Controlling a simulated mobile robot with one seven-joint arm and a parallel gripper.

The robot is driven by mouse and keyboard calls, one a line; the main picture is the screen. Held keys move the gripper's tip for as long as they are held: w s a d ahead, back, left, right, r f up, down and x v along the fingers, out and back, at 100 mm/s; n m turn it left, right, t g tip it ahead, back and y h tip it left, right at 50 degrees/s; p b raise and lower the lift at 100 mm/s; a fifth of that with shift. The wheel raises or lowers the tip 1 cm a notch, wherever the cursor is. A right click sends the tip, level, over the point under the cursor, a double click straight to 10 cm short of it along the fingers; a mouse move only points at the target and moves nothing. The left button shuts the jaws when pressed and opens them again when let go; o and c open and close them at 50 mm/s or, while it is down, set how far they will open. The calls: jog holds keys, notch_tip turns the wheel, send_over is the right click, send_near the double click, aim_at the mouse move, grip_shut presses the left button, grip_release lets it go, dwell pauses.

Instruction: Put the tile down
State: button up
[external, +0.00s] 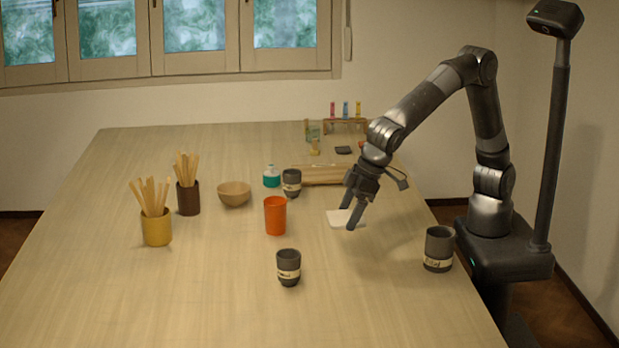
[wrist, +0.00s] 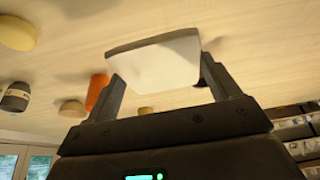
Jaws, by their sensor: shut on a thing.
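A white, roughly square tile (external: 341,218) is held between the fingers of my gripper (external: 351,217) in the external view. In the wrist view the tile (wrist: 155,63) spans the gap between the two dark fingers of my gripper (wrist: 165,90), which are shut on its sides. The tile's dark edge faces the camera there. The tile looks to be low over the right part of the wooden table (external: 200,300). A faint shadow lies on the table near it. I cannot tell the exact gap between tile and table.
An orange cup (external: 275,216) stands left of the tile. Dark cups (external: 289,267), (external: 438,249) and (external: 291,183) stand around it. A wooden bowl (external: 234,194), a teal-and-white bottle (external: 271,176) and stick-filled pots (external: 157,228) are further left. The table's front is clear.

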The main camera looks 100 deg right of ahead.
jog(key=s+d, duration=0.3)
jog(key=d, duration=0.9)
send_over(356, 264)
jog(key=s, duration=0.1)
jog(key=f, duration=0.7)
jog(key=shift+s+a+f, duration=0.1)
jog(key=shift+s+f, duration=0.1)
jog(key=shift+f, duration=2.15)
jog(key=shift+f, duration=0.1)
jog(key=o, duration=1)
